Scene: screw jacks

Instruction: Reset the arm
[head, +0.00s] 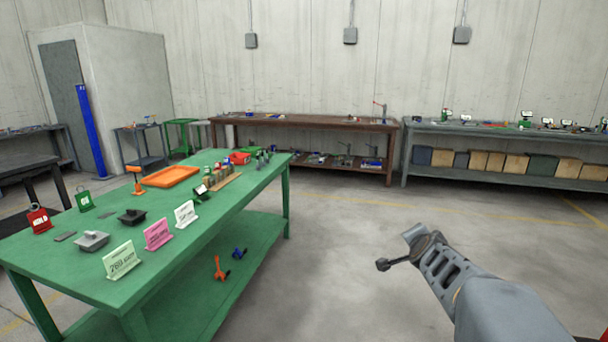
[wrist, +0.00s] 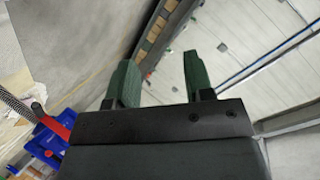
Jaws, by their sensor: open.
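My gripper shows in the wrist view (wrist: 157,85) with its two dark green fingers apart and nothing between them. In the head view, my grey arm (head: 455,280) reaches up from the lower right over bare floor. It is to the right of the green table and apart from it. The fingers cannot be made out clearly in the head view.
A green table (head: 75,268) on the left holds an orange tray (head: 170,177), sign cards and small jacks. A brown bench (head: 300,124) and a grey bench (head: 500,131) stand along the back wall. The concrete floor (head: 340,240) between is clear.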

